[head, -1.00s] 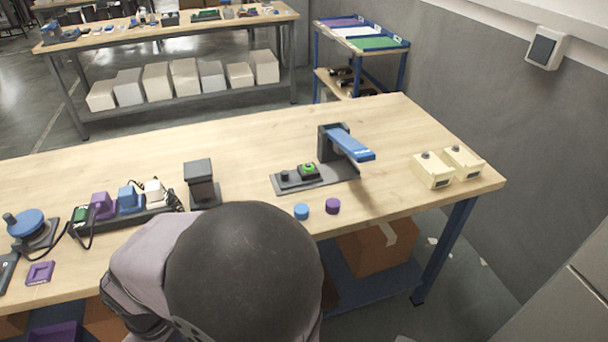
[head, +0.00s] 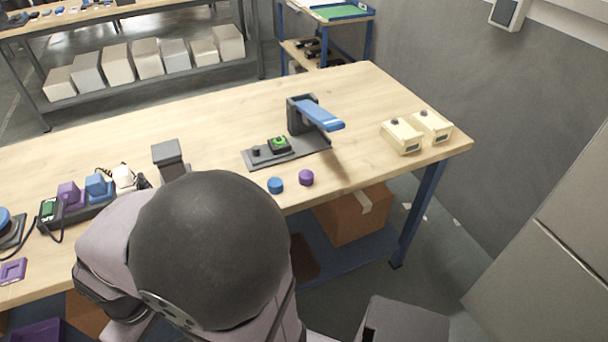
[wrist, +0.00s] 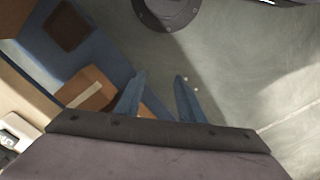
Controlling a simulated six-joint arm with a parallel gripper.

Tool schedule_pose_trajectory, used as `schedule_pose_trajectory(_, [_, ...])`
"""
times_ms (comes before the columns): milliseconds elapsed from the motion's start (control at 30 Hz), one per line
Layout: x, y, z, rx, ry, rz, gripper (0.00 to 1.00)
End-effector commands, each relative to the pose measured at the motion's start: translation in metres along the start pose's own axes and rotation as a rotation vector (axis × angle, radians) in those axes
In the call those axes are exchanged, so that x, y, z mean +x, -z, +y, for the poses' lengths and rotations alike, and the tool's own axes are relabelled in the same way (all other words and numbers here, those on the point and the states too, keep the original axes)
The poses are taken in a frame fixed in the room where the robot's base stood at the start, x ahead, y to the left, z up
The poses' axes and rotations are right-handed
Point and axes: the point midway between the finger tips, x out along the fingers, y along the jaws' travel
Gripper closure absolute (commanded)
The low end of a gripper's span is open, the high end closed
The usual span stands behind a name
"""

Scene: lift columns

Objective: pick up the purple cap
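The purple cap (head: 306,178) stands on the wooden table near its front edge, just right of a similar blue cap (head: 275,186). It sits in front of the black stand with the blue lever (head: 320,116). My gripper (wrist: 159,97) shows in the wrist view as two blue-grey fingers, spread apart with nothing between them. Beyond the fingers are the floor and the area below the table. The purple cap is not visible in the wrist view. In the head view my arm's dark round joint fills the lower middle, and the fingers cannot be made out.
Two cream boxes (head: 402,136) stand at the table's right end. A dark block (head: 168,156) and a strip of coloured plugs (head: 90,196) are to the left. A cardboard box (head: 350,215) sits on the blue shelf below. The tabletop right of the purple cap is clear.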

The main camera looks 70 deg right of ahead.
Motion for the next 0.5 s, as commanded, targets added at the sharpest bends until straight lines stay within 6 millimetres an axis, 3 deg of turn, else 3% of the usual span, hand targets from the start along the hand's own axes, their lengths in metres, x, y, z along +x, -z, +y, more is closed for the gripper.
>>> schedule_pose_trajectory(333, [0.0,0.0,0.0,0.0,0.0,0.0,0.64])
schedule_pose_trajectory(400, [0.0,0.0,0.0,0.0,0.0,0.0,0.5])
schedule_pose_trajectory(500, [0.0,0.0,0.0,0.0,0.0,0.0,0.5])
